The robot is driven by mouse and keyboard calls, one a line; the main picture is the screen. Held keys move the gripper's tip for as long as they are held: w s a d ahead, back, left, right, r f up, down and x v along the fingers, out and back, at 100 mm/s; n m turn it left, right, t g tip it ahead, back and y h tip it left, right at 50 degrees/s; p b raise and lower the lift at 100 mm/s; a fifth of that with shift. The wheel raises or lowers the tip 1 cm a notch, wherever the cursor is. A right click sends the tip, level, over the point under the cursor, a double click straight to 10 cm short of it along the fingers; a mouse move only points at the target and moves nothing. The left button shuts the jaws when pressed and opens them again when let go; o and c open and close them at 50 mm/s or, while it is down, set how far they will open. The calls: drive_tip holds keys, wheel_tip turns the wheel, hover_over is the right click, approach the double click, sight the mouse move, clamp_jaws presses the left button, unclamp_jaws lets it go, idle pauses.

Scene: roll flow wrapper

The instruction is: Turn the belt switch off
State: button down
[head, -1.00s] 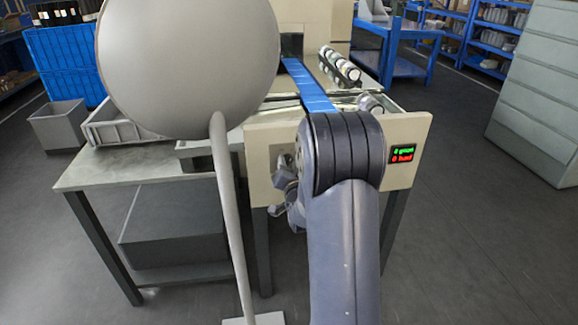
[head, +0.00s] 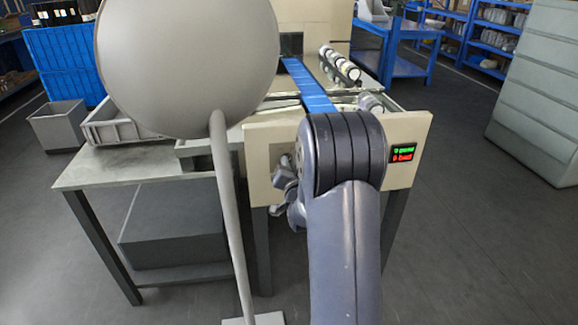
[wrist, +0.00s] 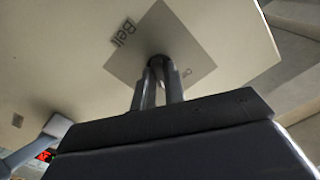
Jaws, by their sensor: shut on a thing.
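The belt switch (wrist: 158,61) is a small dark knob on a grey square plate (wrist: 190,45) in the wrist view. The plate sits on the beige machine panel and bears the word "Belt" and a second, partly covered word beside the knob. My gripper (wrist: 158,72) has its two dark fingers close together on the knob, shut on it. The fingers hide most of the knob, so I cannot tell which way it points. In the head view, my arm covers the switch. The blue belt (head: 318,100) runs back from behind the panel.
The beige panel (head: 410,128) carries a small display (head: 402,153) with green and red text. A row of round packs (head: 340,65) lies right of the belt. A grey crate (head: 105,128) stands on the table at left. A large grey round thing on a pole blocks part of the head view.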

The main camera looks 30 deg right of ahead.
drive_tip(key=shift+f, duration=0.1)
drive_tip(key=shift+n+b, duration=5.65)
drive_tip(key=shift+n, duration=0.05)
drive_tip(key=c, duration=1.5)
unclamp_jaws()
drive_tip(key=shift+o, duration=0.2)
